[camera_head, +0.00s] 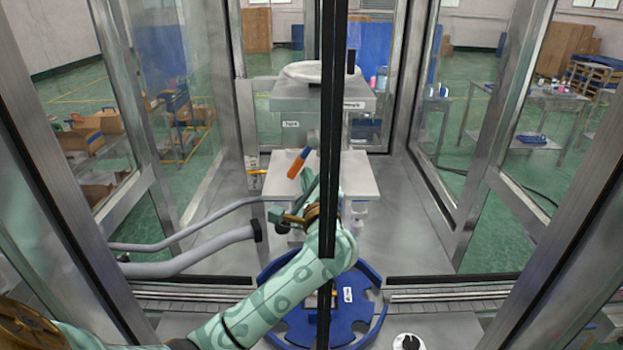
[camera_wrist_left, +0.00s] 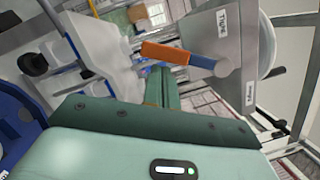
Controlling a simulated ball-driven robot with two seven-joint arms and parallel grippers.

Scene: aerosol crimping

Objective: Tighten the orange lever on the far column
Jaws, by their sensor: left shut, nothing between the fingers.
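The orange lever (camera_head: 299,163) is on the column below the grey head block, tilted with its upper end to the right. In the left wrist view the orange lever (camera_wrist_left: 172,53) runs from its handle to a grey round hub on the right. My left gripper (camera_head: 309,191) reaches in from below and is just under the lever. In the left wrist view the closed green fingers (camera_wrist_left: 159,78) end just below the orange handle, with nothing between them. I cannot tell whether they touch it. My right gripper is out of view.
A dark door frame post (camera_head: 331,120) stands upright in front of the machine and partly hides it. Grey hoses (camera_head: 190,265) run on the left. A blue round turntable (camera_head: 364,320) sits below my left arm. Glass walls with metal frames enclose both sides.

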